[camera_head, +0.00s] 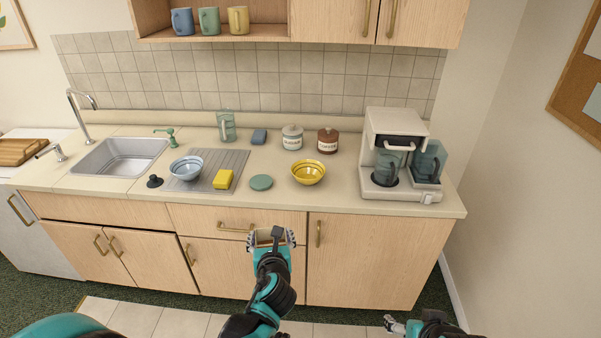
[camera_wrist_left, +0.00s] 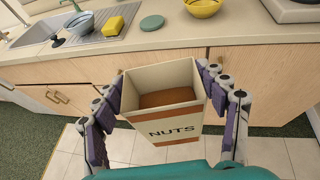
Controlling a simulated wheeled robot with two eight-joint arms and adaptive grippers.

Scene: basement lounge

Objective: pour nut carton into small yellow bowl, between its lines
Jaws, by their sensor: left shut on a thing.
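The small yellow bowl (camera_head: 308,173) stands upright on the counter, left of the coffee machine; its lower part also shows at the top of the left wrist view (camera_wrist_left: 203,8). My left gripper (camera_head: 272,238) is shut on the nut carton (camera_wrist_left: 172,127), in front of the cabinet doors and below the counter top. The carton is open at the top, labelled NUTS, with brown contents low inside. In the head view only its rim (camera_head: 266,232) shows past the gripper. My right gripper (camera_head: 394,325) is at the bottom edge, low and away from the counter; its fingers are too small to read.
A green round coaster (camera_head: 261,182), a yellow sponge (camera_head: 223,179) and a blue bowl (camera_head: 186,168) are left of the yellow bowl. The coffee machine (camera_head: 403,155) stands right. The counter's front edge lies between carton and bowl.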

